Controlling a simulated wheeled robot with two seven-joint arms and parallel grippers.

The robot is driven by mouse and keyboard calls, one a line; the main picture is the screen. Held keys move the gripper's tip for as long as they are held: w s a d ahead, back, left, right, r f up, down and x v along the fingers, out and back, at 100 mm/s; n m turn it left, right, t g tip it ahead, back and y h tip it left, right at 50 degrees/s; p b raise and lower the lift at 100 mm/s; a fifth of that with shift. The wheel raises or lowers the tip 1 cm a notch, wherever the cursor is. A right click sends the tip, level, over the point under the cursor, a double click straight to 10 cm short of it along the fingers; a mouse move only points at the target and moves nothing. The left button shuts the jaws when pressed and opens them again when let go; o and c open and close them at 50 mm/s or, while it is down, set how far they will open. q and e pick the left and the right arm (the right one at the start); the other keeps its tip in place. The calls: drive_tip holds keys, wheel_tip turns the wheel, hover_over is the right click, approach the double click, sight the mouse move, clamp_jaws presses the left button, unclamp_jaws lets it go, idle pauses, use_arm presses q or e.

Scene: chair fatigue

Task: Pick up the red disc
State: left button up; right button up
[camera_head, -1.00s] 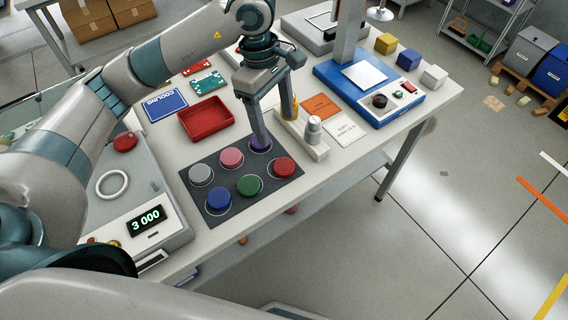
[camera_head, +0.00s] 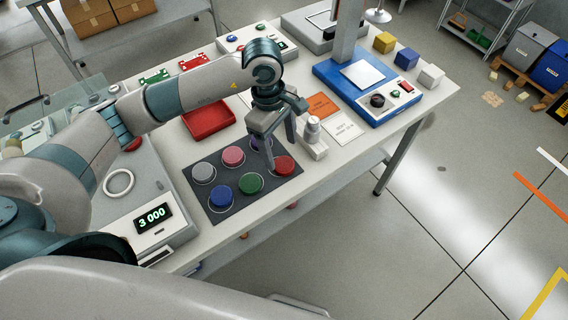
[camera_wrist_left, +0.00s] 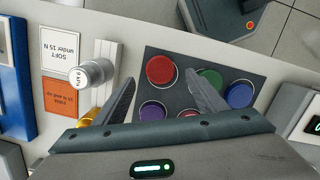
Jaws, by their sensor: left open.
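The red disc (camera_head: 284,165) lies at the right end of the front row on a dark mat (camera_head: 232,211). In the left wrist view the red disc (camera_wrist_left: 160,69) lies ahead of the fingertips, between their lines. My left gripper (camera_head: 283,160) is above the mat's right end, fingers pointing down, one fingertip close to the red disc's left edge. In the left wrist view my left gripper (camera_wrist_left: 160,80) has its fingers apart with nothing between them. Green (camera_head: 250,184), blue (camera_head: 221,196), pink (camera_head: 233,156) and grey (camera_head: 203,172) discs share the mat. A purple disc is mostly hidden behind the gripper.
A white block with a knobbed cylinder (camera_head: 313,130) stands just right of the gripper. A blue device (camera_head: 369,89) and orange card (camera_head: 321,106) are behind it. A red tray (camera_head: 208,120) is behind the mat. A display box (camera_head: 153,217) stands left.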

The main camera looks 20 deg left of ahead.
sight(284, 163)
use_arm(q)
drive_tip(key=shift+d+f+p, duration=0.1)
drive_tip(key=shift+f+p, duration=0.3)
drive_tip(key=shift+p, duration=0.1)
drive_tip(key=f, duration=0.1)
drive_tip(key=f+p, duration=0.2)
drive_tip(key=shift+s+d+f, duration=0.15)
drive_tip(key=shift+d+f, duration=0.1)
drive_tip(key=shift+f, duration=0.35)
drive_tip(key=c, duration=1.2)
